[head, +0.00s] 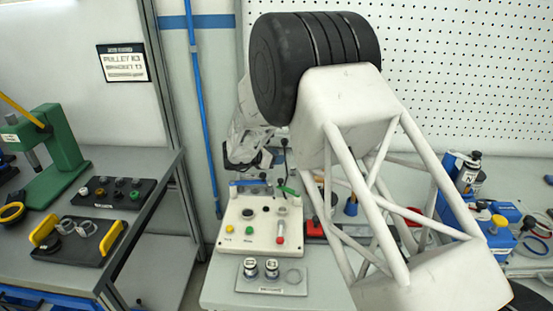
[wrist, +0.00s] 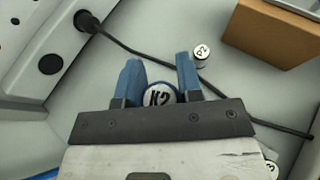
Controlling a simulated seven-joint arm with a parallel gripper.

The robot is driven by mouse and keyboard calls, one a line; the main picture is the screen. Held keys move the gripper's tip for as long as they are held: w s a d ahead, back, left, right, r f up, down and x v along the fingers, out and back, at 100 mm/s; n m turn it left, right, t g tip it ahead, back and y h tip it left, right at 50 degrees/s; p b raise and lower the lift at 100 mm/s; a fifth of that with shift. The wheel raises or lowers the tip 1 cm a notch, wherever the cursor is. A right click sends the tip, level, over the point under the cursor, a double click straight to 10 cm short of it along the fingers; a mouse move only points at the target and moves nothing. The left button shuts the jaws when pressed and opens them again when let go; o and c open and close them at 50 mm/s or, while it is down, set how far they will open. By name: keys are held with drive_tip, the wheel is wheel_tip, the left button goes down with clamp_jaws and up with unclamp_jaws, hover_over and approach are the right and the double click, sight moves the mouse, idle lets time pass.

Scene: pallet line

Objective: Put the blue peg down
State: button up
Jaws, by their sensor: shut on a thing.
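My gripper (wrist: 159,75) has two blue fingers, one on each side of a round white cap with a blue rim marked K2, which I take for the top of the blue peg (wrist: 158,96). The fingers are shut on it. The peg's lower part is hidden, so I cannot tell whether it touches the surface below. In the head view my arm hides much of the area around the gripper, and I cannot make out the held peg there.
A white control box (head: 262,226) stands on the bench, before it a plate (head: 272,290) with two round parts. In the wrist view a small cylinder marked P2 (wrist: 201,54), a dark cable (wrist: 135,53) and a cardboard box (wrist: 270,32) lie close beyond the fingers.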

drive_tip(key=shift+f, duration=0.8)
drive_tip(key=o, duration=0.9)
drive_tip(key=shift+o, duration=0.2)
drive_tip(key=shift+r, duration=0.1)
drive_tip(key=shift+r, duration=0.4)
drive_tip(key=shift+s+a+r, duration=0.1)
drive_tip(key=shift+a+r, duration=0.05)
drive_tip(key=shift+r, duration=0.05)
drive_tip(key=v, duration=1.1)
drive_tip(key=shift+s+a, duration=0.2)
drive_tip(key=shift+r, duration=0.15)
